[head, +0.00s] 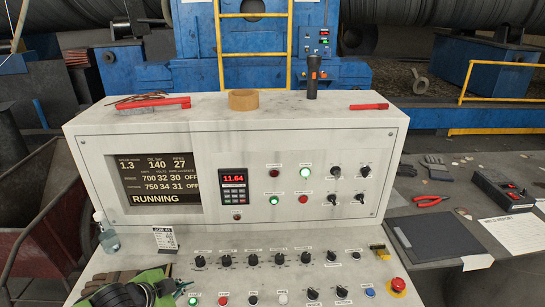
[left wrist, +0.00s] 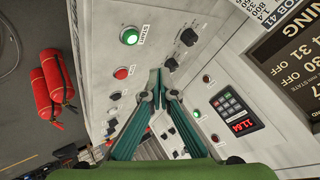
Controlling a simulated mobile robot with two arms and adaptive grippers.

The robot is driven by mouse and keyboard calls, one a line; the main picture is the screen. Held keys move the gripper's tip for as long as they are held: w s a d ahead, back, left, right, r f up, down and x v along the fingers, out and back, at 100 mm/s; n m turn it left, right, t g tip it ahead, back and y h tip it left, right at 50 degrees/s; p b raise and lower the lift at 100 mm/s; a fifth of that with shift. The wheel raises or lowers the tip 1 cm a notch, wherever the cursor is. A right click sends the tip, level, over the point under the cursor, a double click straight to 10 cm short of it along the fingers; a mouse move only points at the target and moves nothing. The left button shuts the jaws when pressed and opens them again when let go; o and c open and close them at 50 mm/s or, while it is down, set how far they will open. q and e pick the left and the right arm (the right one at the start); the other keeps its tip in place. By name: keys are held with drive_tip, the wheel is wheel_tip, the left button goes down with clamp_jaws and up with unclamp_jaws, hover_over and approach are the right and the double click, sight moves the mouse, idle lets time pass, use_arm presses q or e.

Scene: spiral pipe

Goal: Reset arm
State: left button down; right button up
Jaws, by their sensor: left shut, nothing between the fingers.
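My left gripper shows in the left wrist view (left wrist: 160,84) with its two teal fingers shut together at the tips and nothing between them. It points at the control console's panel, over a row of knobs and buttons. Part of my left arm, green and black, shows at the lower left of the head view, in front of the console (head: 300,205). The fingertips are hard to make out there. A lit green START button (left wrist: 130,37) and a red button (left wrist: 121,73) are left of the fingers in the wrist view. My right gripper is not seen.
A spray bottle (head: 108,235) and a small card (head: 164,238) stand by the console's left side. A red emergency button (head: 397,286) is at its right end. A tape roll (head: 243,99) and torch (head: 312,78) stand on top. Red extinguishers (left wrist: 48,95) are on the floor.

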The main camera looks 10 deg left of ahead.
use_arm(q)
drive_tip(key=s+d+f+n+g, duration=0.2)
drive_tip(key=s+d+f+n, duration=0.15)
drive_tip(key=s+d, duration=0.6)
drive_tip(key=s+d+n+g+y, duration=0.25)
drive_tip(key=s+n, duration=0.35)
drive_tip(key=s, duration=0.8)
wheel_tip(320, 180, down, 30)
drive_tip(key=s+g+b, duration=0.2)
drive_tip(key=b, duration=0.2)
drive_tip(key=s+a+f+g+b, duration=0.1)
drive_tip(key=s+a+f+b, duration=0.2)
drive_tip(key=s+f, duration=1.4)
wheel_tip(320, 180, down, 4)
drive_tip(key=shift+s+r+m+h+b, duration=0.1)
drive_tip(key=shift+s+m+h+b, duration=0.2)
drive_tip(key=shift+b, duration=0.4)
drive_tip(key=shift+w+a+g, duration=0.1)
drive_tip(key=shift+g, duration=0.15)
